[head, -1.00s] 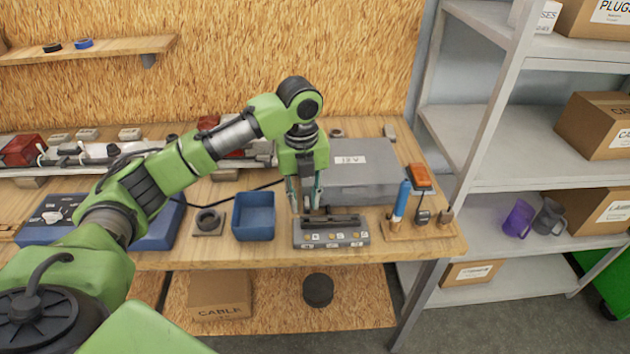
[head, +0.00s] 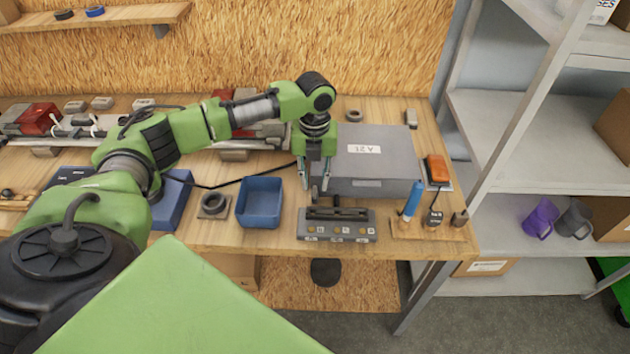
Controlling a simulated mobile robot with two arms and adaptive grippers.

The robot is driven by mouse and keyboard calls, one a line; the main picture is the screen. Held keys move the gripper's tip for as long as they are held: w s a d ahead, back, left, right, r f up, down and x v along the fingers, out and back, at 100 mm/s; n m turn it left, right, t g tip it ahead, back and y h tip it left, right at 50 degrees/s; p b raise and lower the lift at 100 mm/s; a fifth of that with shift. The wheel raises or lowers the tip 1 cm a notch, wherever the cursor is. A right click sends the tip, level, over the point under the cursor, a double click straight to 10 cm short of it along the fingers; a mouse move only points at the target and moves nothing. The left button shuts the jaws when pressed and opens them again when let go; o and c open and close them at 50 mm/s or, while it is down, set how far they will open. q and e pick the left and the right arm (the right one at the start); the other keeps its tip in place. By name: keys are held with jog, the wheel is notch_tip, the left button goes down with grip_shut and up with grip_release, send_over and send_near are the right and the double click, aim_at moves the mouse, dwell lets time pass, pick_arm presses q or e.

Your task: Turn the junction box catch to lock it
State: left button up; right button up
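A low dark grey box (head: 337,231) with a row of small labelled terminals on its front face sits near the bench's front edge. I take it for the junction box. A small dark upright part (head: 315,195) shows at its back left; I cannot tell whether it is the catch. My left gripper (head: 315,186) points down over the box's back left edge. Its two fingers are apart, on either side of that dark part, and I cannot see whether they touch it. My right gripper does not show.
A large grey labelled case (head: 375,158) stands just behind and right of the gripper. A blue bin (head: 259,204) and a dark ring on a block (head: 213,205) are left. A blue-handled tool (head: 412,200) and an orange-topped device (head: 437,168) are right.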

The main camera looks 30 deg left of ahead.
pick_arm(q)
jog(key=shift+s+f, duration=0.1)
jog(key=shift+f, duration=0.7)
jog(key=shift+s+f, duration=0.1)
jog(key=shift+f, duration=0.2)
grip_shut()
jog(key=shift+d+n+p, duration=0.1)
jog(key=shift+n+p, duration=0.2)
jog(key=shift+p, duration=0.2)
jog(key=shift+d+r+n+p, duration=0.1)
jog(key=shift+r+n+p, duration=0.2)
jog(key=shift+n+p, duration=0.7)
jog(key=shift+w+f+n+p, duration=0.1)
jog(key=shift+w+n+p, duration=0.1)
jog(key=shift+n+p, duration=0.5)
jog(key=shift+w+f+n, duration=0.1)
jog(key=shift+n, duration=0.2)
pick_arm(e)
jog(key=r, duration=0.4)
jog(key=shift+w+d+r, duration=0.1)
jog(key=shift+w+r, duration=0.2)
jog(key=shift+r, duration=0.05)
